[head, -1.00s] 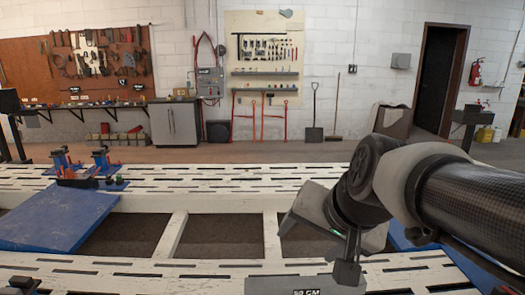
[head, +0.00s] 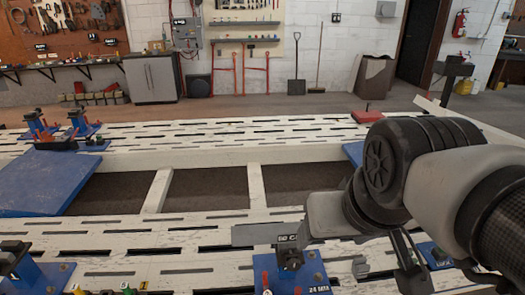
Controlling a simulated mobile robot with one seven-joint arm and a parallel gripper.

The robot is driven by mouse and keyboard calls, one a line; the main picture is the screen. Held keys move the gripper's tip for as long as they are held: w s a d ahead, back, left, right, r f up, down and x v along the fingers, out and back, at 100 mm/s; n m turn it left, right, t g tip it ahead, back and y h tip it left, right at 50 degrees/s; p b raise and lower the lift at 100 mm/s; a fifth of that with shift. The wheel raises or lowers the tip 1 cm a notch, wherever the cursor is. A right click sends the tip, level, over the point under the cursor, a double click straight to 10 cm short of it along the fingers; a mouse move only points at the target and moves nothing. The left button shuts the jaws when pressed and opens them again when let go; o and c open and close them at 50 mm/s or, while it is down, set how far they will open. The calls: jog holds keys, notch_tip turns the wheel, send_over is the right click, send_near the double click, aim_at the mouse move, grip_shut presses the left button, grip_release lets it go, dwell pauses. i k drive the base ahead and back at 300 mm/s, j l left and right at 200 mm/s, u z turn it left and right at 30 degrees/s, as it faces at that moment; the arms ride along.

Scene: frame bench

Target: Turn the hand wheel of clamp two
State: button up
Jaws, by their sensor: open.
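My gripper (head: 408,268) is at the lower right, below my grey wrist, with dark fingers pointing down. It is open, and I see nothing between its fingers. A blue clamp (head: 312,266) with a dark upper part stands on the near white beam, left of the gripper and apart from it in the picture. Another blue clamp (head: 40,278) is at the lower left, cut by the frame edge. I cannot tell which clamp is number two. No hand wheel shows clearly.
Blue clamps (head: 82,122) with red parts stand on the far slotted beam (head: 220,130) at left. A blue panel (head: 45,185) slopes between the beams. A grey plate marked "50 CM" (head: 255,234) lies by the middle clamp. Small numbered tags sit at the bottom edge. Dark gaps separate the cross-members.

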aim_at(294, 265)
jog(key=j+u, duration=0.45)
jog(key=i+j+u, duration=0.2)
jog(key=j+u, duration=0.25)
jog(key=l+z, duration=0.4)
jog(key=i+j, duration=0.05)
jog(key=j, duration=0.05)
